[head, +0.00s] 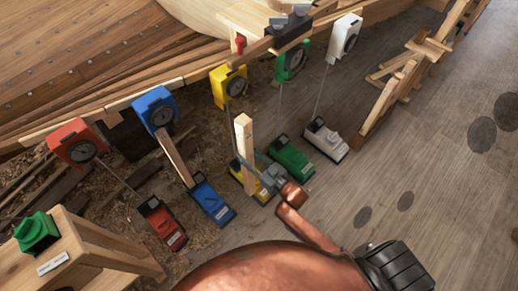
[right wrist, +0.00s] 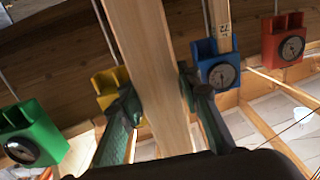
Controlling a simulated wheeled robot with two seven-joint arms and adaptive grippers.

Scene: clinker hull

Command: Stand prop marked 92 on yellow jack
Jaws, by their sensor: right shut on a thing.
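A pale square wooden prop (head: 244,145) stands roughly upright over the yellow jack (head: 264,194). My right gripper (head: 256,174) is shut on it near its lower part. In the right wrist view the prop (right wrist: 150,45) runs between the two fingers of the right gripper (right wrist: 160,95). No number is readable on the prop. The prop's foot is close to the jack's top, but I cannot tell whether they touch. The yellow gauge box (head: 228,85) hangs at the hull above, apart from the prop's top. My left gripper is not in view.
Red (head: 162,223), blue (head: 212,201), green (head: 292,157) and white (head: 326,140) jacks stand in a row. A slanting wooden prop (head: 175,158) reaches the blue jack. A wooden stand (head: 100,250) is at lower left. Floor at right is mostly clear.

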